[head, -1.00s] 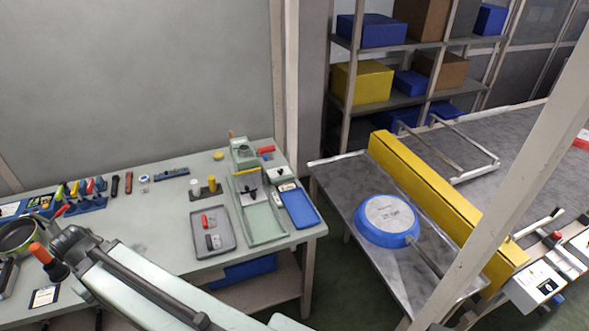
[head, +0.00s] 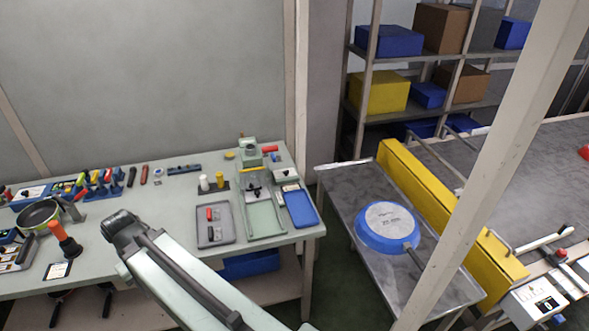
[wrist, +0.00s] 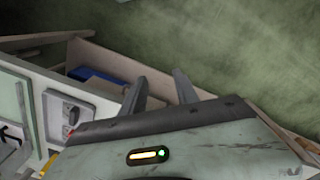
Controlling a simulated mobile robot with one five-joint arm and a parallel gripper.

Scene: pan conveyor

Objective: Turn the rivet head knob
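A pale green fixture (head: 249,150) with a red handle (head: 269,149) stands at the back right of the workbench. A long green tray (head: 264,216) lies in front of it. I cannot make out which small part is the rivet head knob. In the wrist view, my gripper (wrist: 160,88) has its two dark fingers apart with nothing between them. It points past the bench edge towards the green floor. A grey panel or tray with dark parts (wrist: 70,113) shows to its left, apart from the fingers. The gripper itself is not clear in the head view.
A blue pan (head: 388,227) lies upside down on the metal table right of the bench, beside a yellow guard (head: 440,205). A grey tray (head: 216,235) and blue tray (head: 299,209) lie on the bench. A pale post (head: 480,170) crosses the right side.

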